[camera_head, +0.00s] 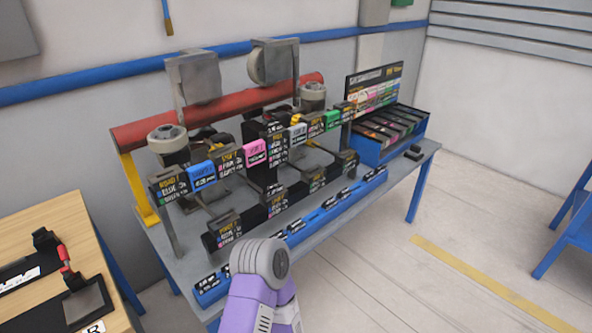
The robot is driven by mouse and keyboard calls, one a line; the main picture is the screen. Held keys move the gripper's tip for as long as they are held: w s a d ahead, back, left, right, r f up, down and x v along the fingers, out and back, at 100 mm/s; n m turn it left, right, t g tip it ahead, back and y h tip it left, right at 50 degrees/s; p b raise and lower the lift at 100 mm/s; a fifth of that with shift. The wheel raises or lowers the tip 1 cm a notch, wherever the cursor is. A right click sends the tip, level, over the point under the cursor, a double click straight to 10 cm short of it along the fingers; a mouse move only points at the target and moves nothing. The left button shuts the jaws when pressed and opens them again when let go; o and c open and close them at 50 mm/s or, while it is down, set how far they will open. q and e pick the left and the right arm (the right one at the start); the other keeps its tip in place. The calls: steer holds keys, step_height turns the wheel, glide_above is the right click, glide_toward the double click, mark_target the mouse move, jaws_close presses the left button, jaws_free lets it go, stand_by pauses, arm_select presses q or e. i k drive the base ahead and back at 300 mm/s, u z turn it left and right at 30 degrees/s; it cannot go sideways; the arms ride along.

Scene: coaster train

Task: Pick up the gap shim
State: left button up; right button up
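I cannot make out for sure which thing is the gap shim. A blue tray (372,152) at the table's far right end holds several dark flat strips (390,125), and small dark blocks (413,153) lie on the table beside it. A board with coloured rows (374,88) stands behind the tray. Small labels there are too small to read. A purple link of one of my arms rises at the bottom centre, in front of the table. Neither of my grippers shows.
A grey table (350,208) carries a rig with a red beam (215,112), wheels and labelled blocks. A blue labelled strip (330,212) runs along its front edge. A wooden bench (50,222) with black tools stands left. A blue frame (570,235) stands right; floor between is clear.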

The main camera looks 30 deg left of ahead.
mark_target(271, 190)
steer(key=i, duration=2.15)
steer(key=u, duration=3.2)
